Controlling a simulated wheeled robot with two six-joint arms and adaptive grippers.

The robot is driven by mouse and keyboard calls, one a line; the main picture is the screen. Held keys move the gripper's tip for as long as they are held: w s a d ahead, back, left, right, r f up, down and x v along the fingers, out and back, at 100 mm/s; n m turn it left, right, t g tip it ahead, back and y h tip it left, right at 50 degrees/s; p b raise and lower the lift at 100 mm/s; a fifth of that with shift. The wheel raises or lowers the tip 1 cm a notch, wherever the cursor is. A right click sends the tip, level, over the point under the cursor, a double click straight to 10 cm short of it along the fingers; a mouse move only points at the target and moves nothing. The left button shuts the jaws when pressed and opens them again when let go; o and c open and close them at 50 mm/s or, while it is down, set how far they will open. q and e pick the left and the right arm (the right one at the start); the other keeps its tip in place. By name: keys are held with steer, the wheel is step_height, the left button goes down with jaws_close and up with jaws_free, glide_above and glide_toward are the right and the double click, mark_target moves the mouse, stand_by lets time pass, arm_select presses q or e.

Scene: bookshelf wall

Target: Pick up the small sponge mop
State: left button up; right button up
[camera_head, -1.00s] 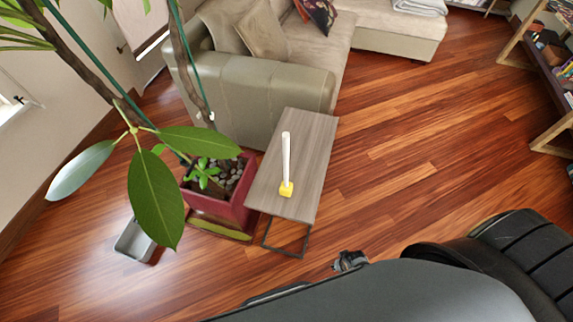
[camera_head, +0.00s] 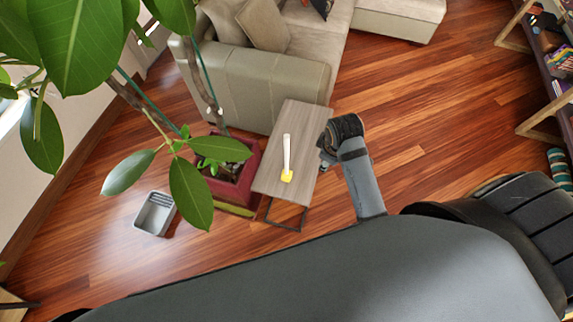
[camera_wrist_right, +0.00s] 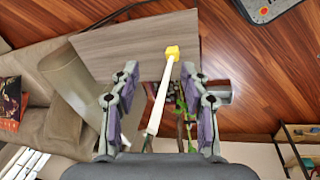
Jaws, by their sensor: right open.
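The small sponge mop has a white handle and a yellow head. It lies on the grey wood-topped side table (camera_head: 305,120), its yellow head (camera_head: 287,176) towards the near edge. In the right wrist view the mop (camera_wrist_right: 159,100) shows between and beyond the two fingers, its yellow head farthest away and the table (camera_wrist_right: 110,45) behind. My right gripper (camera_head: 325,158) is at the table's right edge, beside the mop and apart from it. In the wrist view the right gripper (camera_wrist_right: 159,70) is open and empty. My left gripper is not in view.
A potted plant (camera_head: 240,185) stands against the table's left side, its large leaves hanging over the left of the head view. A grey bin (camera_head: 154,213) is on the floor. A sofa (camera_head: 265,90) stands behind the table.

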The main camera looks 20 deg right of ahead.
steer(key=w+a+r+n+g, duration=0.1)
steer(key=w+a+r+n, duration=0.15)
steer(key=w+n, duration=0.45)
step_height(320, 180, up, 3)
steer(key=n+g+y, duration=0.1)
steer(key=n, duration=0.8)
glide_above(287, 136)
steer(key=shift+d+r, duration=0.15)
steer(key=shift+d, duration=0.05)
step_height(287, 136, down, 5)
steer(key=shift+f+p, duration=0.15)
steer(key=shift+p, duration=0.2)
steer(key=f, duration=0.1)
steer(key=f+p, duration=0.1)
steer(key=f, duration=0.1)
steer(key=f+p, duration=0.1)
steer(key=shift+s+a+f, duration=0.1)
steer(key=shift+a+f, duration=0.2)
steer(key=shift+f, duration=0.3)
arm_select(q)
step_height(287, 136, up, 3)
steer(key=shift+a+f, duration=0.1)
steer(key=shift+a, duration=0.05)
arm_select(e)
jaws_close()
